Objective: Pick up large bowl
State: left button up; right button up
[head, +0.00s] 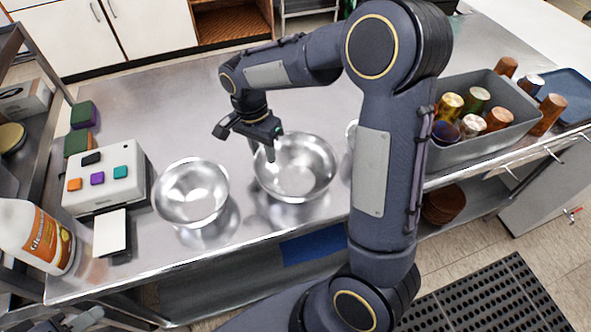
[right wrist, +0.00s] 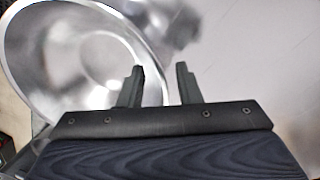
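The fingers are open; I see no grip on the rim. Part of my left gripper (head: 72,322) seems to show at the bottom left edge, too cut off to read.
A smaller metal bowl (head: 190,193) stands left of the large one. Further left are a white box with coloured buttons (head: 104,178) and an orange-labelled bottle (head: 38,238). A grey bin (head: 470,150) of cups stands right. The counter behind the bowls is clear.

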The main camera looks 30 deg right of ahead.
grip_shut()
jog(key=shift+r, duration=0.1)
dwell(0.4)
